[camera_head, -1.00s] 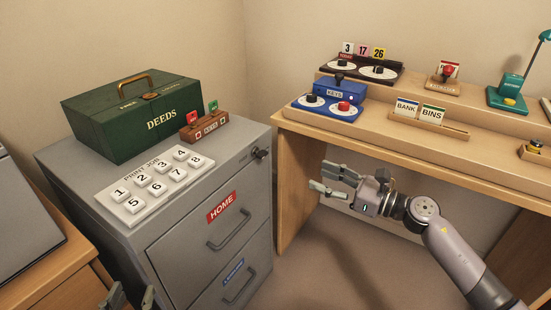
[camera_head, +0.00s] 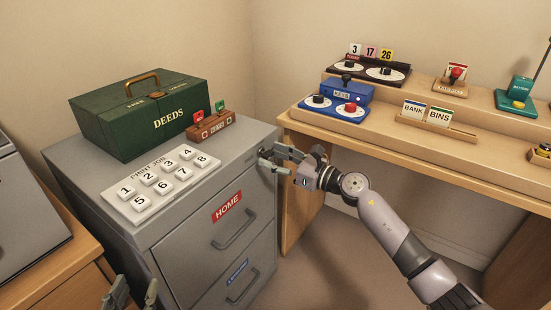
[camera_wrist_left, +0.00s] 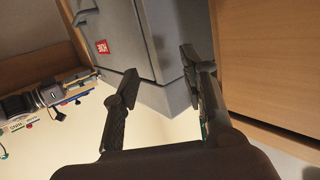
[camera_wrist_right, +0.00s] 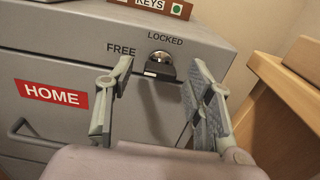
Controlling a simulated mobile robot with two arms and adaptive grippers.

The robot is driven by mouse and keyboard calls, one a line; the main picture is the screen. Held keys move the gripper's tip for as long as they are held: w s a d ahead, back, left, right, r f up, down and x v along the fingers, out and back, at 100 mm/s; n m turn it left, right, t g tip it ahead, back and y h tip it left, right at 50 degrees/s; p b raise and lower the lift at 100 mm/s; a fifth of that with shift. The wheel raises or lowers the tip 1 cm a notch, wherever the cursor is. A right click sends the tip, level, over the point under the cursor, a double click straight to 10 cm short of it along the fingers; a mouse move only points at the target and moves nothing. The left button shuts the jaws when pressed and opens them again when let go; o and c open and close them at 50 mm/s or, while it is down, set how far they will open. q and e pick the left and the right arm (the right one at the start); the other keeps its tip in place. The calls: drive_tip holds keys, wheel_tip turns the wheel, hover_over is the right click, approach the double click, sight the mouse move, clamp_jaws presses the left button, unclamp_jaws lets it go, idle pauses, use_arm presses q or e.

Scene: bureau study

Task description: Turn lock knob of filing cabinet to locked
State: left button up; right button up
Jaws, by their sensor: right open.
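The grey filing cabinet (camera_head: 190,238) stands at the left with a red HOME label on its top drawer. In the right wrist view its lock knob (camera_wrist_right: 161,66) is a dark knob on a round metal plate near the top edge, with FREE printed to its left and LOCKED above. I cannot tell for sure which word it points to. My right gripper (camera_wrist_right: 156,95) is open, its fingers to either side of the knob's line, apparently not touching it. In the head view this gripper (camera_head: 270,160) largely hides the knob. My left gripper (camera_head: 133,293) is open and empty at the bottom edge.
A green DEEDS box (camera_head: 140,115), a brown KEYS block (camera_head: 210,128) and a numbered button panel (camera_head: 163,182) sit on the cabinet. The wooden desk (camera_head: 420,150) to the right holds dials and card stands. Floor space lies between cabinet and desk.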

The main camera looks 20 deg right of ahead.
drive_tip(key=shift+c, duration=0.2)
clamp_jaws()
idle(0.5)
